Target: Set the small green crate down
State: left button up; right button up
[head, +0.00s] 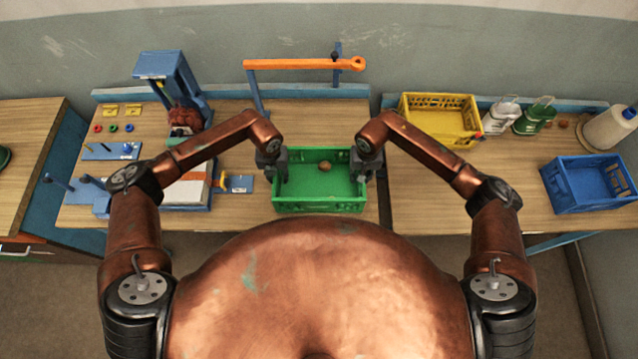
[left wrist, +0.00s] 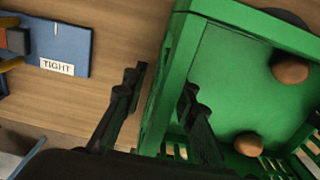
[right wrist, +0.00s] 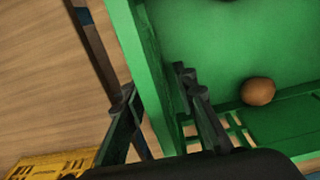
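The small green crate (head: 320,208) stands at the front edge of the table, between my two grippers. Brown round items (left wrist: 248,144) lie inside it. My left gripper (left wrist: 165,85) straddles the crate's left wall, one finger outside and one inside. It looks open, with a gap between the outer finger and the wall. My right gripper (right wrist: 158,86) straddles the right wall likewise; its fingers look apart, wider than the wall. The crate's underside is hidden, so I cannot tell whether it touches the tabletop.
A yellow crate (head: 404,122) and a blue crate (head: 585,208) stand on the right table (head: 450,213). A blue plate marked TIGHT (left wrist: 60,40) lies left of the green crate. An orange bar (head: 300,64) spans behind. Bare wood lies between the green crate and the bar.

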pick_arm(q)
jog(key=shift+s+r, duration=0.2)
jog(key=shift+s, duration=0.1)
pick_arm(e)
jog(key=shift+s+r, duration=0.15)
jog(key=shift+s, duration=0.2)
pick_arm(q)
jog(key=shift+r, duration=0.35)
jog(key=r, duration=1)
jog(key=shift+w+r, duration=0.2)
jog(key=shift+r, duration=0.1)
pick_arm(e)
jog(key=shift+w, duration=0.15)
pick_arm(q)
jog(key=shift+r, duration=0.15)
pick_arm(e)
notch_tip(320, 180, up, 12)
jog(key=shift+f, duration=0.1)
pick_arm(q)
jog(key=shift+r, duration=0.1)
